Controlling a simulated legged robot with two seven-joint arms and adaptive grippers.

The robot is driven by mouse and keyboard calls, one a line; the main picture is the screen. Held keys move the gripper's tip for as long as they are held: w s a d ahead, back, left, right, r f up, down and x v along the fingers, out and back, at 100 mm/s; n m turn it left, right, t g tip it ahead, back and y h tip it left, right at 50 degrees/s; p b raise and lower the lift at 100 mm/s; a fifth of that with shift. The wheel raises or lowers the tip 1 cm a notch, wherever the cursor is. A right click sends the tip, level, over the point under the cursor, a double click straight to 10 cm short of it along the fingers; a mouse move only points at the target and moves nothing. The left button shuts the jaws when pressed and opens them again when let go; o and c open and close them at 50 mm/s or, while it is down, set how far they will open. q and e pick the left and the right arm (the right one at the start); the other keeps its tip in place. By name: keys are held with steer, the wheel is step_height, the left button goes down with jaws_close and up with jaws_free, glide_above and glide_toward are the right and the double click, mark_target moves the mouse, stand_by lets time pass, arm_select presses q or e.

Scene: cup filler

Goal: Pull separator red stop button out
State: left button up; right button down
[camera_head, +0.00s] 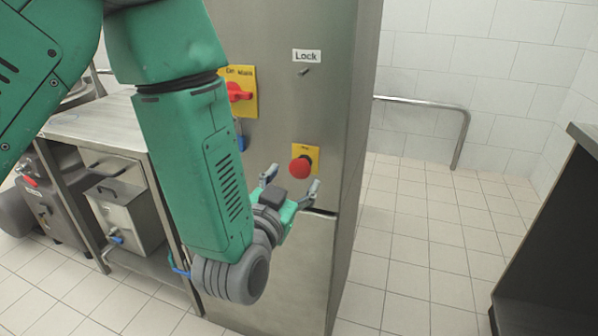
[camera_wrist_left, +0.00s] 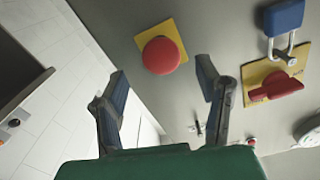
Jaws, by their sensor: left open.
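The red stop button (camera_head: 300,168) sits on a yellow plate (camera_head: 312,151) on the steel cabinet's front. In the left wrist view the round red button (camera_wrist_left: 161,55) lies beyond and between the fingertips, apart from them. My left gripper (camera_head: 291,184) is open and empty, just below and in front of the button in the head view. Its two spread fingers show in the left wrist view (camera_wrist_left: 162,82). My right gripper is in neither view.
A red rotary switch (camera_head: 238,92) on a yellow plate and a blue padlock (camera_wrist_left: 285,17) are on the same cabinet (camera_head: 335,60). A "Lock" label (camera_head: 307,56) is above. A steel table (camera_head: 95,122) stands left, a dark counter (camera_head: 560,230) right, with open tiled floor between cabinet and counter.

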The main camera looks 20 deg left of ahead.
arm_select(q)
steer(key=shift+s, duration=1.55)
steer(key=s+a+f+g+p, duration=0.1)
steer(key=s+a+f+g, duration=0.2)
steer(key=f, duration=0.4)
steer(key=s+a+f+n+g+p, duration=0.1)
steer(key=s+f+g+p, duration=0.1)
steer(key=s+f+g, duration=0.3)
steer(key=s+a+f+g+p, duration=0.1)
steer(key=s+a+f+g, duration=0.15)
steer(key=f, duration=0.55)
steer(key=s+a+f+g+p, duration=0.1)
steer(key=s+a+f+g, duration=0.1)
steer(key=s, duration=0.6)
steer(key=s+a+f+n+g+p, duration=0.1)
steer(key=s+a+f+g, duration=0.2)
steer(key=s, duration=0.6)
step_height(320, 180, down, 2)
steer(key=shift+s+f+g+y+p, duration=0.1)
steer(key=shift+s+g+y+p, duration=0.2)
steer(key=shift+g, duration=0.65)
